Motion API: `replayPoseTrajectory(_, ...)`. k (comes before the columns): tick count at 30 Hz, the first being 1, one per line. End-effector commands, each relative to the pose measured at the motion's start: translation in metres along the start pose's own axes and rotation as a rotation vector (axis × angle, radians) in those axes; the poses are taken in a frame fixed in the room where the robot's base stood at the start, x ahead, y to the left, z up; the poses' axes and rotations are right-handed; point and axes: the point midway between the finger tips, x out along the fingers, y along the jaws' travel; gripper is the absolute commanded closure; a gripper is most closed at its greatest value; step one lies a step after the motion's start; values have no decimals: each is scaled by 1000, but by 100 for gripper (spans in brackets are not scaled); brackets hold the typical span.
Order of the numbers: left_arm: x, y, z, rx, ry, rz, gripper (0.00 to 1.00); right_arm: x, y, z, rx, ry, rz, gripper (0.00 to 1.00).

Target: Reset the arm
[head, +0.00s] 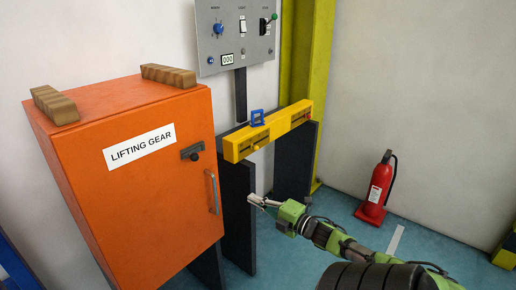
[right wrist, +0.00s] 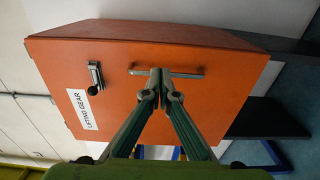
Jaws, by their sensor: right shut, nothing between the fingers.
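My right gripper (head: 252,199) reaches in from the lower right in the head view, in front of a dark panel and to the right of the orange cabinet. In the right wrist view its fingertips (right wrist: 160,78) come together and are shut with nothing between them. They overlap the grey bar handle (right wrist: 178,74) of the cabinet door in that view. In the head view the handle (head: 213,192) stands to the left of the fingertips, with a visible gap. My left gripper is not in view.
The orange cabinet (head: 140,195) labelled LIFTING GEAR is closed, with wooden blocks (head: 168,75) on top. A yellow beam (head: 268,132) spans dark panels behind my gripper. A control panel (head: 234,35) hangs above. A red fire extinguisher (head: 377,188) stands right, beside clear floor.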

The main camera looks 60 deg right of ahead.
Motion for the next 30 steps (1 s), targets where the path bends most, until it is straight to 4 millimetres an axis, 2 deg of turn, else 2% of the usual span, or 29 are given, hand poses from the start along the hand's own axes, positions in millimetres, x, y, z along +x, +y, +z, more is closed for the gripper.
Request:
replayPoseTrajectory(4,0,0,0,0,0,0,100,-9,0,0,-1,0,-1,100)
replayPoseTrajectory(12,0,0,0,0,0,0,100,-10,0,0,-1,-1,-1,100)
replayPoseTrajectory(14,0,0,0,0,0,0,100,-12,-6,1,10,-8,-10,100)
replayPoseTrajectory(16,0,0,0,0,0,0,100,-17,-24,4,43,-31,-37,100)
replayPoseTrajectory(17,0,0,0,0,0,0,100,-20,-35,6,65,-48,-56,100)
replayPoseTrajectory(20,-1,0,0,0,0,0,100,-37,-90,10,171,-121,-143,100)
replayPoseTrajectory(21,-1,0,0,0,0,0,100,-47,-119,9,225,-157,-188,100)
replayPoseTrajectory(23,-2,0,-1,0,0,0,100,-63,-162,5,306,-213,-256,100)
replayPoseTrajectory(24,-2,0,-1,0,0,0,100,-75,-190,0,359,-250,-303,100)
replayPoseTrajectory(26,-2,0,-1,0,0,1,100,-94,-231,-10,436,-303,-370,100)
replayPoseTrajectory(27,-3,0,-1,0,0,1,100,-107,-258,-19,486,-338,-416,100)
replayPoseTrajectory(30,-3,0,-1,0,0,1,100,-142,-321,-48,603,-424,-531,100)
